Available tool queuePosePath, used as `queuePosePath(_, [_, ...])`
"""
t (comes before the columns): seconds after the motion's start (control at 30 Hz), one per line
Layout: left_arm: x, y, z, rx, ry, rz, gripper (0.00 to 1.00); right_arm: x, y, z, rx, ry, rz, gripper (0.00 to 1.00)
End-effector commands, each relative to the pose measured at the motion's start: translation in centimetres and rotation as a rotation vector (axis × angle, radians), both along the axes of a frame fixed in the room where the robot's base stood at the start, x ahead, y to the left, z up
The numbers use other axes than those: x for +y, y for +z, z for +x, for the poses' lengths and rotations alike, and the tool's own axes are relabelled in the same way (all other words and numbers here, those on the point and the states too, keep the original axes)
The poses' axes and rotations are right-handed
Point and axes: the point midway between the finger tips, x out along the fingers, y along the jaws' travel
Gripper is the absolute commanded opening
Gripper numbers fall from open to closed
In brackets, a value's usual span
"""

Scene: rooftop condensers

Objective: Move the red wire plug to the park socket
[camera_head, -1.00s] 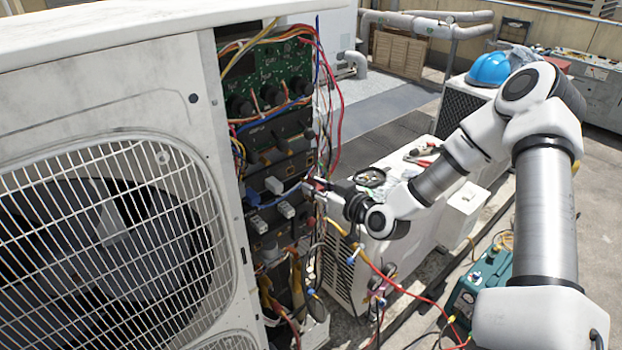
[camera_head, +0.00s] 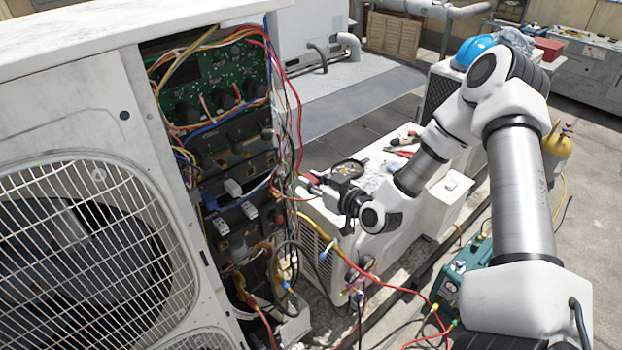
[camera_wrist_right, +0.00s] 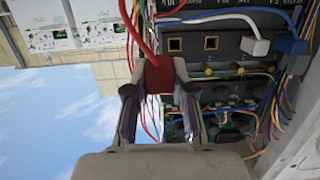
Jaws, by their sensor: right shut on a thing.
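My right gripper (camera_head: 318,187) is to the right of the open electrical panel, apart from it. In the right wrist view the gripper (camera_wrist_right: 155,90) is shut on the red wire plug (camera_wrist_right: 159,74), with its red wire leading up out of the picture. Two square sockets with brass-coloured insides, one at the left (camera_wrist_right: 174,45) and one beside it (camera_wrist_right: 211,43), show empty on the dark panel beyond the plug. I cannot read which one is the park socket. A white plug (camera_wrist_right: 255,45) and a blue plug (camera_wrist_right: 290,45) sit to their right. My left gripper is not in view.
The condenser (camera_head: 60,110) with its fan grille fills the left. Loose wires (camera_head: 290,100) hang along the panel's right edge, close to the gripper. A white unit (camera_head: 385,165) with tools on top stands behind my arm. A teal device (camera_head: 465,275) stands on the floor.

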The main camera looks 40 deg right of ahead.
Motion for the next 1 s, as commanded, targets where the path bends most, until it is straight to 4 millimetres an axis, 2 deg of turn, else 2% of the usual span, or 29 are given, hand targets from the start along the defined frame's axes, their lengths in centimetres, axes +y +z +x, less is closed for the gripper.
queuePosePath(0.2, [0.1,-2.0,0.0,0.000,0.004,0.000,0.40,0.3,-0.4,2.2,-0.003,0.004,-0.004,0.00])
queuePosePath(0.5, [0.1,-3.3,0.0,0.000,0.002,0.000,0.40,0.5,-0.2,5.2,-0.002,0.002,-0.002,0.00])
queuePosePath(1.0, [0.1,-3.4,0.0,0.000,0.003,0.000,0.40,0.5,0.0,5.8,-0.001,0.001,-0.001,0.00])
